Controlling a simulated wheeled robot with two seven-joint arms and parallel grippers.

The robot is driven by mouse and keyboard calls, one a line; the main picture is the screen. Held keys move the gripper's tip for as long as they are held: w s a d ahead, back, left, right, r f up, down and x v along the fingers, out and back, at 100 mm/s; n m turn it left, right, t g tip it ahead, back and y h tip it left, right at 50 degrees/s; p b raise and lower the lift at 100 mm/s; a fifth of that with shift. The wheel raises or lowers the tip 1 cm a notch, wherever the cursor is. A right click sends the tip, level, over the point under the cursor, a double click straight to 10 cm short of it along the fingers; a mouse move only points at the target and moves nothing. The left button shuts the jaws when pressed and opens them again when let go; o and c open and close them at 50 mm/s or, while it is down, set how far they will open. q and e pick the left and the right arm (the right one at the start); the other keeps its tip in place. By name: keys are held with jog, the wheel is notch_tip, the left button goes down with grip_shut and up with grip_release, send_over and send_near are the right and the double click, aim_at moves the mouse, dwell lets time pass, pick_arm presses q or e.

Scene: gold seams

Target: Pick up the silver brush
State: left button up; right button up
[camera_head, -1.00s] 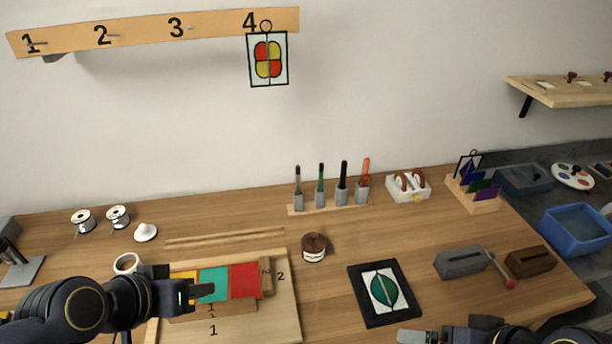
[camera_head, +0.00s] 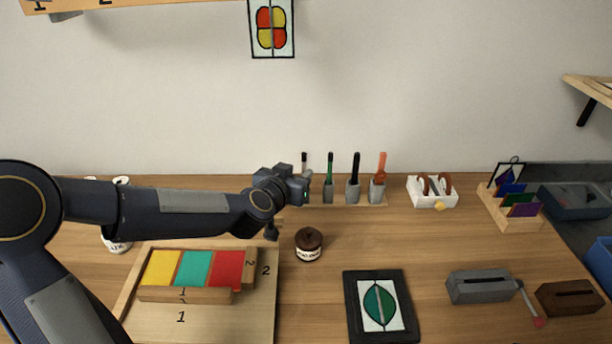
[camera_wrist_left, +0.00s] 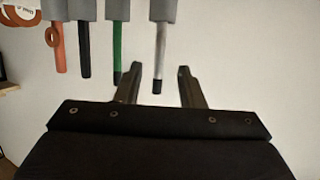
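The silver brush (camera_wrist_left: 160,55) is in the wrist view, with a silver shaft and a dark end, held in a grey cup (camera_wrist_left: 163,9). In the head view only its upper end (camera_head: 304,160) shows, behind my left gripper (camera_head: 304,186), which hides its cup. In the wrist view my left gripper (camera_wrist_left: 170,68) is open and empty. My right gripper is out of view.
Green (camera_head: 330,166), black (camera_head: 355,168) and orange (camera_head: 380,167) brushes stand close on the right in the same rack. A brown jar (camera_head: 309,244) stands in front of it. A board with coloured glass tiles (camera_head: 264,310) lies front left. A white tray (camera_head: 447,190) is further right.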

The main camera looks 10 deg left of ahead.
aim_at(303, 167)
pick_arm(q)
jog(key=x, duration=0.4)
jog(key=shift+w+d, duration=0.15)
jog(key=shift+w, duration=0.25)
jog(key=shift+r, duration=0.1)
grip_shut()
